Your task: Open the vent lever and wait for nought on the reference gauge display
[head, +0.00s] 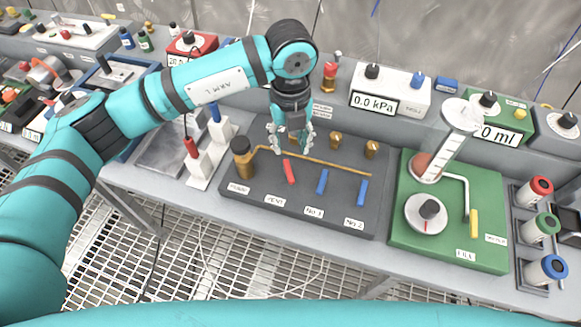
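The vent lever (289,172) is the short red handle on the dark manifold board (240,184), above the label reading VENT. It points towards the front edge and slants a little to the right, unlike the blue levers beside it. My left gripper (290,148) points down just behind the red lever, with its fingers apart and nothing seen between them. I cannot tell whether a finger touches the lever. The reference gauge display (375,102) on a white box behind reads 0.0 kPa. My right gripper is out of view.
Two blue levers (322,181) and brass fittings (371,149) sit along the brass pipe. A green board (440,250) with a tilted glass cylinder (447,145) stands to the right. A white stand (205,165) with red and blue handles is to the left. Grating floor lies in front.

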